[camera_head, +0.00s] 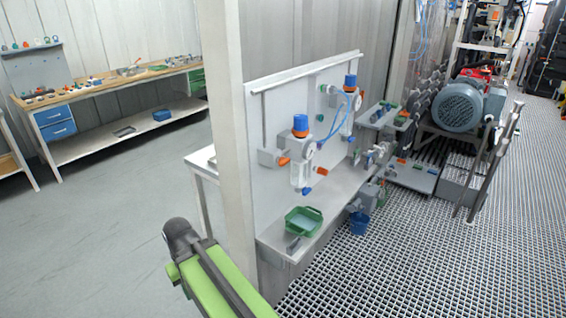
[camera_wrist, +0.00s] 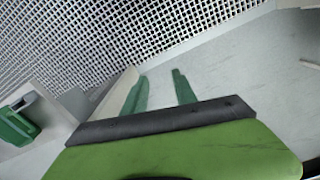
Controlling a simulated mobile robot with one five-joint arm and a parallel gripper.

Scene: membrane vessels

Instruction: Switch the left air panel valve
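The air panel (camera_head: 262,190) is a pale upright plate with two air units. The left air panel valve (camera_head: 283,160) is a small orange handle at the left unit, which has a blue cap (camera_head: 300,124) and a round gauge. The right unit, with its own blue cap (camera_head: 350,81), sits further back. My gripper (camera_wrist: 160,75) shows in the wrist view as two green fingers, apart, with nothing between them. It is over pale floor near the grating, and neither valve shows in that view. In the head view my green arm is at the bottom left, apart from the panel.
A green tray (camera_head: 304,221) sits on the shelf below the panel. A pale post (camera_head: 232,130) stands between the panel and open floor on the left. A workbench (camera_head: 115,84) is at the far left; a grey motor (camera_head: 458,106) stands at the right.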

